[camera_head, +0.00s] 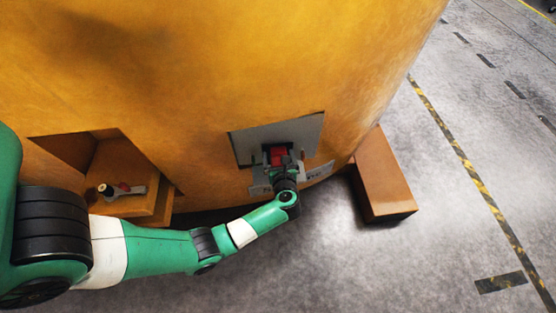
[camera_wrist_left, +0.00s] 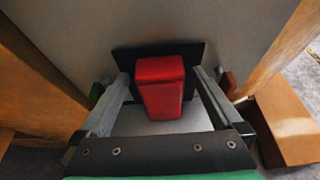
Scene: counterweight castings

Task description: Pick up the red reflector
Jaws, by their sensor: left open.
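The red reflector (camera_wrist_left: 162,84) is a red block with a tapered front. It sits against a dark backing plate (camera_wrist_left: 195,55) on a grey panel in the left wrist view. In the head view the red reflector (camera_head: 277,155) shows in a recess of the large yellow casting. My left gripper (camera_wrist_left: 160,88) is open, with one finger on each side of the reflector. A gap shows between each finger and the reflector. In the head view my left gripper (camera_head: 283,170) is at the recess, partly covering the lower part of the reflector. My right gripper is not in view.
The yellow casting (camera_head: 220,60) fills the upper left. A grey panel (camera_head: 245,142) surrounds the reflector. An open niche at left has a ledge with a small tool (camera_head: 122,190). A brown block (camera_head: 383,180) stands on the floor at right. Grey floor beyond it is clear.

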